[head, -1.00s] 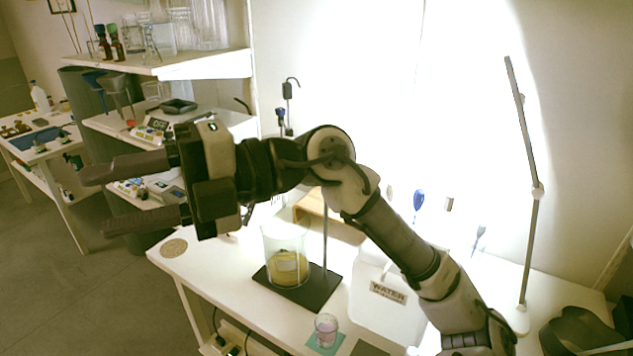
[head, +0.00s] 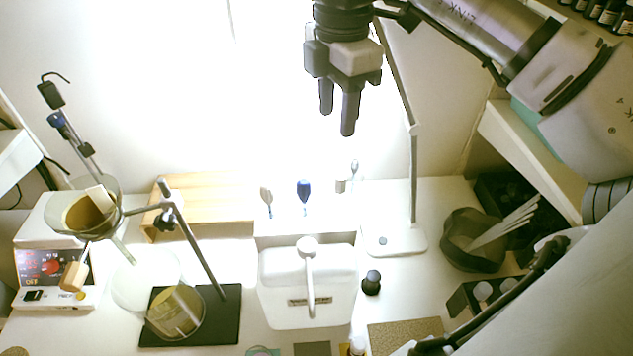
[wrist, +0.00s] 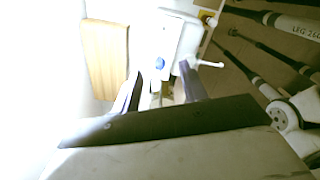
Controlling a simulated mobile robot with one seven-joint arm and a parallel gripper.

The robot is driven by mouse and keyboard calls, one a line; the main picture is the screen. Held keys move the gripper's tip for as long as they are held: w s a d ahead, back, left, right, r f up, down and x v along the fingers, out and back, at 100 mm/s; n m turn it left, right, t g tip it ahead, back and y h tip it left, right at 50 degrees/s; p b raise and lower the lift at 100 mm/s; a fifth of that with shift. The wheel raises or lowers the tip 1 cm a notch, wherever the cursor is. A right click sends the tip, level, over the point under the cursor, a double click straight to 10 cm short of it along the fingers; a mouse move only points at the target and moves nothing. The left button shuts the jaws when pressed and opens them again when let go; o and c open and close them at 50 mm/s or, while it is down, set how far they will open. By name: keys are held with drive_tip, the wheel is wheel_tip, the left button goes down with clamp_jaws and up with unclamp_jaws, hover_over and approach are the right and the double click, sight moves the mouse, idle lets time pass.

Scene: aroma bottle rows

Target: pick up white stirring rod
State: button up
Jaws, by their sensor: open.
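Several slim white rods (head: 507,222) lean out of a dark, soft-sided container (head: 462,250) at the right of the bench. They look like stirring rods; I cannot single one out. My gripper (head: 338,121) hangs high in the head view, fingers pointing down, apart and empty. It is up and to the left of the rods in the picture, well clear of them. In the wrist view its fingers (wrist: 161,85) are apart with nothing between them; I cannot make out the rods there.
A white water container (head: 305,300) stands mid-bench, with a lamp base (head: 398,243) to its right. A wooden box (head: 205,205), a ring stand (head: 200,245) with a funnel and a beaker (head: 175,312) are at left. A shelf (head: 530,160) overhangs at right.

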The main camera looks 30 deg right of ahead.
sight(341, 175)
drive_tip(key=f+b, duration=0.1)
drive_tip(key=f, duration=0.1)
drive_tip(key=f+b, duration=0.1)
drive_tip(key=f, duration=0.2)
drive_tip(key=f+b, duration=0.1)
drive_tip(key=f, duration=0.2)
drive_tip(key=shift+s+d+f+b, duration=0.2)
drive_tip(key=shift+s+f+b, duration=0.05)
drive_tip(key=shift+b, duration=0.05)
drive_tip(key=f, duration=0.1)
drive_tip(key=f+b, duration=0.1)
drive_tip(key=f, duration=0.1)
drive_tip(key=f+b, duration=0.1)
drive_tip(key=f, duration=0.1)
drive_tip(key=shift+s+d+f, duration=0.15)
drive_tip(key=shift+s, duration=0.25)
drive_tip(key=c, duration=0.9)
drive_tip(key=shift+r, duration=0.2)
